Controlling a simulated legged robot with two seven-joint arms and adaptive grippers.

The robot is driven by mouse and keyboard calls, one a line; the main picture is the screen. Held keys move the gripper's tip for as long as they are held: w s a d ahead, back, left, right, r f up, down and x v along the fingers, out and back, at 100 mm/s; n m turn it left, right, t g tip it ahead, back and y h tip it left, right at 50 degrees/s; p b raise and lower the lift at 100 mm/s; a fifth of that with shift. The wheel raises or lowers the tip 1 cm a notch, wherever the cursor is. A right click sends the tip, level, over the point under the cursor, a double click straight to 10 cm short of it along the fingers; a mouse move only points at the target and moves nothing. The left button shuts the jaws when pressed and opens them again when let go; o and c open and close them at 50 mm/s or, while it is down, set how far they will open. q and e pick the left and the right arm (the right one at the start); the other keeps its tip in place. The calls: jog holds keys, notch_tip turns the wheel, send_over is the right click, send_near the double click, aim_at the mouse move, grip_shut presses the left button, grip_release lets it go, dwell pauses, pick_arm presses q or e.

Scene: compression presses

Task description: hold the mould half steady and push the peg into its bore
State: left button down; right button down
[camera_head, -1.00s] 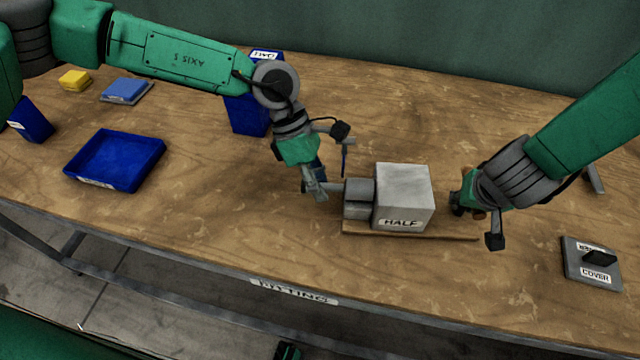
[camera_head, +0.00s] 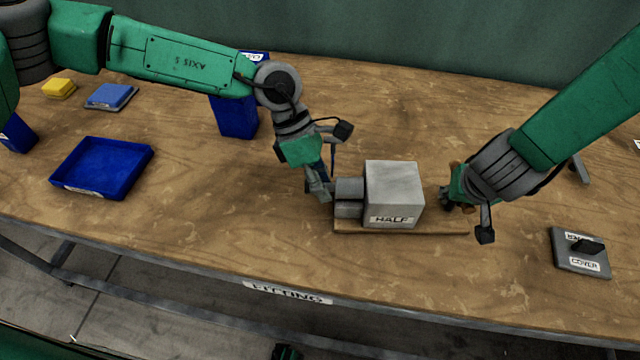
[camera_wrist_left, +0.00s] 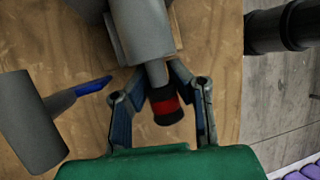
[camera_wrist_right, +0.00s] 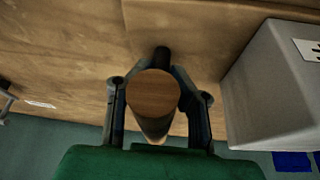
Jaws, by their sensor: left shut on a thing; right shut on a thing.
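The mould half (camera_head: 394,190) is a pale grey block marked HALF, sitting on a thin wooden board (camera_head: 445,227). A darker grey stepped part (camera_head: 348,190) adjoins its left side. My left gripper (camera_head: 320,188) is shut on a grey bar on that side; in the left wrist view the bar's end, black with a red band (camera_wrist_left: 167,106), lies between the fingers. My right gripper (camera_head: 447,198) is shut on the peg, right of the block with a gap between. In the right wrist view the peg (camera_wrist_right: 153,94) shows a round wood-brown face. The bore is hidden.
A grey plate marked COVER (camera_head: 580,262) lies at the right. The table in front of the board is clear.

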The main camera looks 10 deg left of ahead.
pick_arm(q)
jog(key=shift+d, duration=0.15)
jog(key=c, duration=1.4)
grip_release()
jog(key=shift+r, duration=0.1)
jog(key=v, duration=1.2)
jog(key=shift+w, duration=0.1)
